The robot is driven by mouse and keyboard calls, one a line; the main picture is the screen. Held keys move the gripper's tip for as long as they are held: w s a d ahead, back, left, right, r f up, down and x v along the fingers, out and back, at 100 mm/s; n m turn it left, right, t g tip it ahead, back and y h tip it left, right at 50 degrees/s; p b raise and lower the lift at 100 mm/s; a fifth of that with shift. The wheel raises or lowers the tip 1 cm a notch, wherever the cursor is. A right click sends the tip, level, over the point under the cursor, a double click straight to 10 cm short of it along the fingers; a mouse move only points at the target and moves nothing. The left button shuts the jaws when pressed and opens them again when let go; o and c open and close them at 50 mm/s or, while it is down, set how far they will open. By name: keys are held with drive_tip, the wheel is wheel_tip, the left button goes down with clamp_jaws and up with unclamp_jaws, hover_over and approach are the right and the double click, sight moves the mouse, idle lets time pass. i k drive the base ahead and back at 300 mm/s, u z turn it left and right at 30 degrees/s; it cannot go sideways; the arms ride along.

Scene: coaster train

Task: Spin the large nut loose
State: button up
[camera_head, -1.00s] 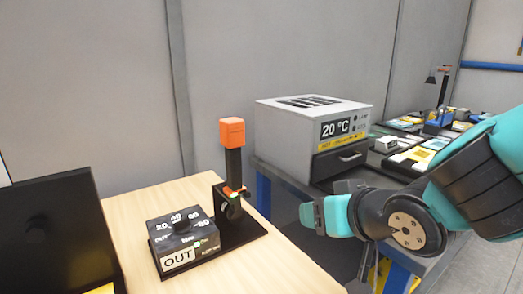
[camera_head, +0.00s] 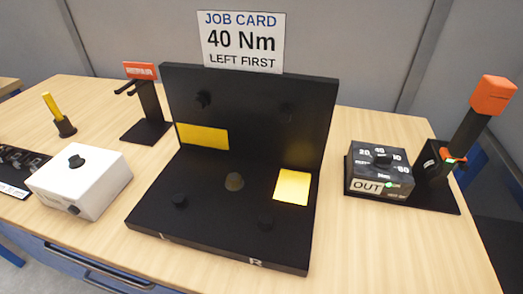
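A black L-shaped fixture (camera_head: 146,222) with an upright back plate stands in the middle of the bench. I cannot tell for sure which one is the large nut. My gripper is not in view.
A job card (camera_head: 241,40) reads "40 Nm, LEFT FIRST". A white box with a black knob (camera_head: 85,185) stands left. A black dial box marked OUT (camera_head: 379,172) and an orange-topped black tool (camera_head: 471,120) stand right. A stand marked REPAIR (camera_head: 147,107) is behind left.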

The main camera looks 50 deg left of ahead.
sight(234, 181)
drive_tip(key=u, duration=1.7)
drive_tip(key=k, duration=0.5)
drive_tip(key=u, duration=0.55)
drive_tip(key=i, duration=0.45)
